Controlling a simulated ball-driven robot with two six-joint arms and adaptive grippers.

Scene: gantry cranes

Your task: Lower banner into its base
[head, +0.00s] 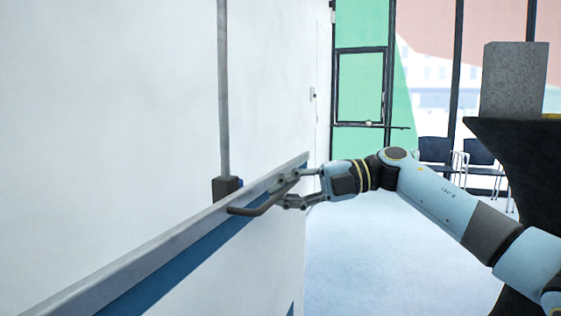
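The banner (258,262) is a white panel with a blue stripe and a grey top rail (150,251), running from the lower left toward the middle. A grey pole (223,90) rises behind the rail from a dark block (226,188). A dark bent handle (256,209) sticks out near the rail. My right gripper (284,193) is at this handle, with one finger above it and one below. Whether the fingers press on the handle is too small to tell. The banner's base does not show. My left gripper is not in view.
A white wall (110,100) fills the left. Dark chairs (436,152) stand by the windows at the back. A grey block (513,80) rests on a black-draped stand (528,170) at the right. The pale floor (365,255) in the middle is clear.

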